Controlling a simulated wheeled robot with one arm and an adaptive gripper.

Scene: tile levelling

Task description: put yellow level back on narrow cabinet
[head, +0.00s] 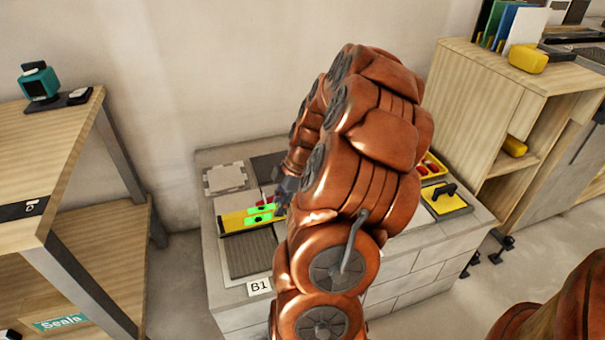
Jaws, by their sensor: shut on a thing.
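The yellow level (232,221) is over the tiles on the left part of the grey block-built bench (235,296), with bright green parts near its middle. My gripper (281,203) is at its right end and shut on it; my arm hides most of the fingers and any part of the level beyond them. I cannot tell whether the level touches the tiles. A light wooden cabinet (479,97) stands at the right, with folders and a yellow item on top; I cannot tell whether it is the narrow cabinet.
A yellow tool with a black handle (446,199) and a tray of red items (431,168) are on the bench's right side. A wooden shelf unit (50,150) stands at the left, carrying a teal device (40,84). Floor shows between bench and cabinet.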

